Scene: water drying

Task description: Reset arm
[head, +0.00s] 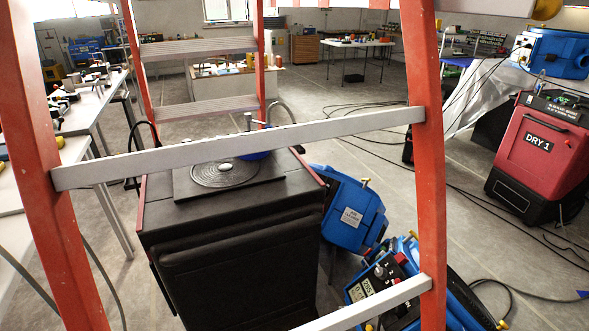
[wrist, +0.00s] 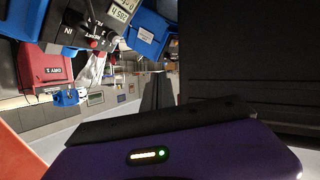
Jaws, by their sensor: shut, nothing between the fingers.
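My gripper's fingers do not show in the head view or the wrist view. A purple casing (wrist: 190,155) with a small lit strip and a green light fills the bottom of the wrist view; a dark bar lies along its top edge. I cannot tell whether it is part of me. The wrist picture is upside down, with the blue device and its display (wrist: 118,12) at the top. No held object shows.
A red ladder frame (head: 432,150) with grey rungs stands close in front. Behind it is a black cabinet (head: 240,270). Blue machines (head: 355,212) stand at its right. A red DRY 1 unit (head: 535,150) is far right, with cables on the floor. Cluttered tables (head: 95,95) line the left.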

